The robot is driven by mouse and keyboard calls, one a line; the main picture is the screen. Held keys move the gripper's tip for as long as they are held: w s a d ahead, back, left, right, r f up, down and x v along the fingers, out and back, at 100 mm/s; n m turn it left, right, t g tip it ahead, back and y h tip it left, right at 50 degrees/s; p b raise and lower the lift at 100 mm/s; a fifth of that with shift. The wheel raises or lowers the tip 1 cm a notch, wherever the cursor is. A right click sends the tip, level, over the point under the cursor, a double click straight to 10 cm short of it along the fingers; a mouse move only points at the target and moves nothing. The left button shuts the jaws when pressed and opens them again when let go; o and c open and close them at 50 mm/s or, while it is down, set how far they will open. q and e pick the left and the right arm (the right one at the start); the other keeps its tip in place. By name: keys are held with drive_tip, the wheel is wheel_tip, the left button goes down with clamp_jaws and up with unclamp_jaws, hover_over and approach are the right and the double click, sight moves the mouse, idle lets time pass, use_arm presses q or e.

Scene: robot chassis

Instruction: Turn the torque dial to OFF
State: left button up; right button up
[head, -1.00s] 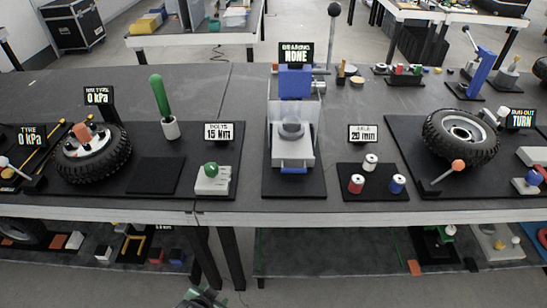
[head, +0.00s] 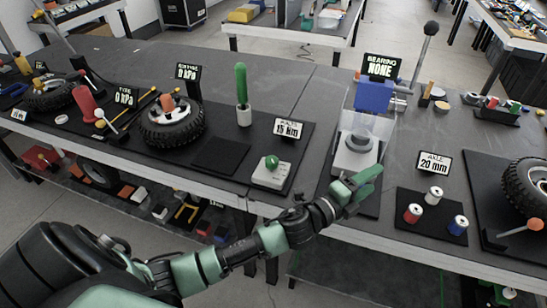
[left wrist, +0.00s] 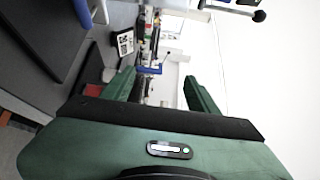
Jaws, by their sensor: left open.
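The torque dial (head: 271,162) is a green knob on a small white box (head: 268,177). It sits at the front right of a black mat in the head view, in front of a sign (head: 288,127) reading BOLTS 15 Nm. My left gripper (head: 368,180) is to the right of the dial, in front of the bearing press (head: 356,150), open and apart from the dial. In the left wrist view its two green fingers (left wrist: 160,76) stand apart with nothing between them. The dial is not identifiable there. The right gripper is out of view.
A wheel (head: 172,122) and an upright green-handled tool (head: 241,92) stand on the dial's mat. My left forearm crosses the bench's front edge.

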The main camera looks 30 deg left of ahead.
use_arm(q)
drive_tip(key=w+d+r+m+g+h, duration=0.1)
drive_tip(key=d+r+m+h, duration=0.3)
drive_tip(key=m, duration=0.4)
drive_tip(key=m+g+y, duration=1.1)
drive_tip(key=m+g, duration=0.4)
drive_tip(key=m, duration=0.9)
hover_over(271, 158)
drive_tip(key=f, duration=0.3)
drive_tip(key=shift+d+f, duration=0.15)
drive_tip(key=shift+d, duration=0.15)
drive_tip(key=shift+s+a+g+p, duration=0.1)
drive_tip(key=shift+a+g+p, duration=0.2)
wheel_tip(271, 158, down, 8)
drive_tip(key=shift+d+r+p, duration=0.1)
drive_tip(key=shift+r+p, duration=0.1)
drive_tip(key=shift+p, duration=0.55)
